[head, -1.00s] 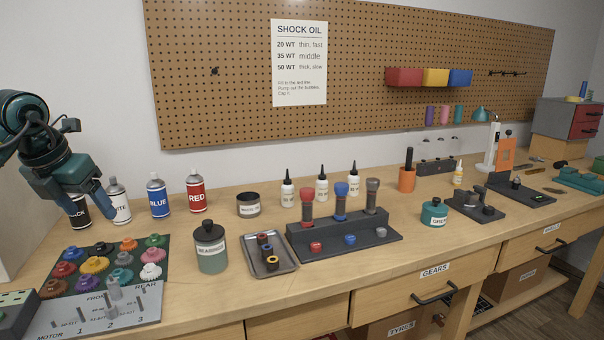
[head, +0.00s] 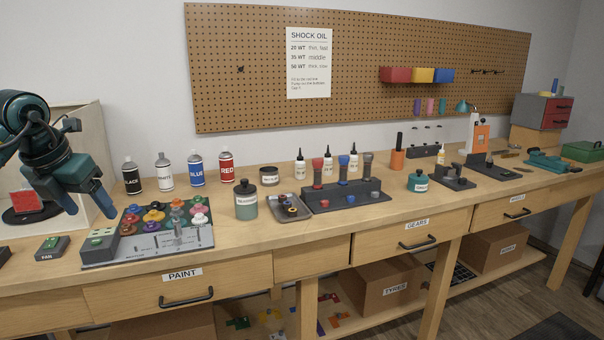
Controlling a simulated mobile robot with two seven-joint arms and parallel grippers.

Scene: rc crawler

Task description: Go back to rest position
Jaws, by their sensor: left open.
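My left gripper (head: 89,204) comes in from the left in the head view. It has blue fingertips and is open and empty. My right gripper is not in view.
The wooden bench (head: 290,237) holds spray cans, a dark jar (head: 246,201), a metal tray (head: 273,204) and a shock stand (head: 340,197). A booth with a red block (head: 25,202) stands behind my left arm. Drawers (head: 190,288) line the front.

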